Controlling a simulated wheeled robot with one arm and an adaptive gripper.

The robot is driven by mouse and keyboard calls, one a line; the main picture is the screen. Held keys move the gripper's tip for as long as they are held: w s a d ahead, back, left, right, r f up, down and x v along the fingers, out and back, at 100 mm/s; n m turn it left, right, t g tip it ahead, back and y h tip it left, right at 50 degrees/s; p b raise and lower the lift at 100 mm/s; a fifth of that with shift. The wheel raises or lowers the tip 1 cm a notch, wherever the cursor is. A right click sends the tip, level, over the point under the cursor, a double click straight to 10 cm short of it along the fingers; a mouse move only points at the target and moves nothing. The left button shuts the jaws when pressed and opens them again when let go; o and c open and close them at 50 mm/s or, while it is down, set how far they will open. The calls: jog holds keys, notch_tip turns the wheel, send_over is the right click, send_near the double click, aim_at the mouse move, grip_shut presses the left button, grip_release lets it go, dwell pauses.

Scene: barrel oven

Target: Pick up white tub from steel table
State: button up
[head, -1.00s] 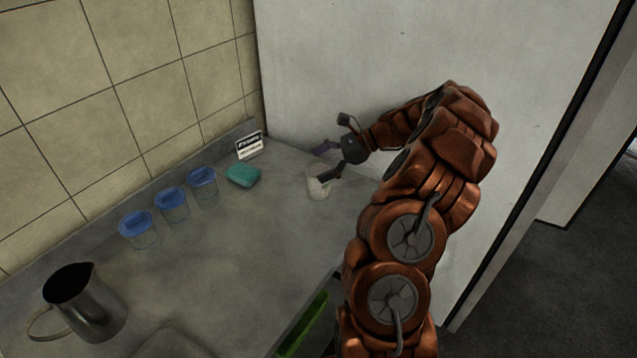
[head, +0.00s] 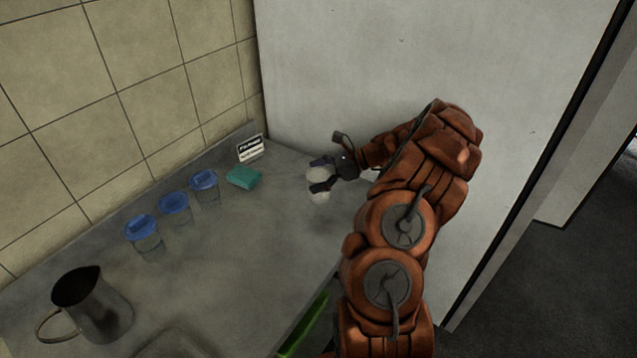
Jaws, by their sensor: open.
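The white tub (head: 318,174) stands upright on the steel table (head: 240,245), near its far right end by the pale wall. My gripper (head: 317,174) is at the tub, reaching in from the right. Its fingers are open, with one dark finger in front of the tub and the other behind its upper part. The fingers hide part of the tub. I cannot tell whether they touch it.
A teal sponge (head: 244,177) and a small sign (head: 250,148) are left of the tub. Several blue-lidded containers (head: 174,207) line the tiled wall. A metal pitcher (head: 92,305) stands at the front left. The table's middle is clear.

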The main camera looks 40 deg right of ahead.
jog(key=shift+w+a+f, duration=0.3)
jog(key=shift+w+a, duration=0.05)
jog(key=shift+a, duration=0.15)
jog(key=c, duration=1.6)
